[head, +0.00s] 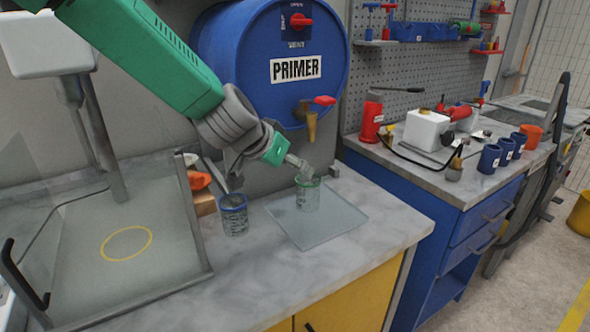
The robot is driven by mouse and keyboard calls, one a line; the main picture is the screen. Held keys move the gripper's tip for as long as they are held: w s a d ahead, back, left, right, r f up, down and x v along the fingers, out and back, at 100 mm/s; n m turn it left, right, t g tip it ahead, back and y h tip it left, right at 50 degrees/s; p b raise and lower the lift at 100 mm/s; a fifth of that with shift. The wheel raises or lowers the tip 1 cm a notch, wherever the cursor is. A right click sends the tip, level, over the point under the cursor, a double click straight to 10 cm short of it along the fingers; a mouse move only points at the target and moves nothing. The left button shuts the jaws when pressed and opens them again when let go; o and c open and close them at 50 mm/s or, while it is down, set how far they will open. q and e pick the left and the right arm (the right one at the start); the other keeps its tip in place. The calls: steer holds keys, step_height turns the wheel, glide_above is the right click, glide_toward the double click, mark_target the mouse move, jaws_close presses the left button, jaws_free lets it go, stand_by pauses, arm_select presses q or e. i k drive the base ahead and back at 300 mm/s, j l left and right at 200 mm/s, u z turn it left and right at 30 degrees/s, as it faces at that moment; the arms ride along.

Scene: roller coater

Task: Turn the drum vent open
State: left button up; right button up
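The blue drum (228,38) stands at the back of the bench with a PRIMER label. Its vent knob (301,20) is red and sits on a dark plate near the top, with OPEN printed above it and VENT below. The knob's grip looks roughly horizontal. A brass tap (310,122) with a red handle is low on the drum. My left gripper (304,174) is below the tap, well below the vent, at the rim of a clear green-rimmed cup (309,198). Its fingers are too small to tell whether they hold the cup. My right gripper is out of view.
The green-rimmed cup stands on a clear plate (335,222). A blue-rimmed cup (234,216) is left of it. A clear-walled station with a yellow ring (127,244) fills the left. Blue cups, a white container (426,130) and tools crowd the right bench. The front bench edge is clear.

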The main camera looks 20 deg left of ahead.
mark_target(297, 21)
steer(key=k+l, duration=0.25)
steer(key=k, duration=0.2)
steer(key=k+l, duration=0.3)
steer(key=k, duration=0.2)
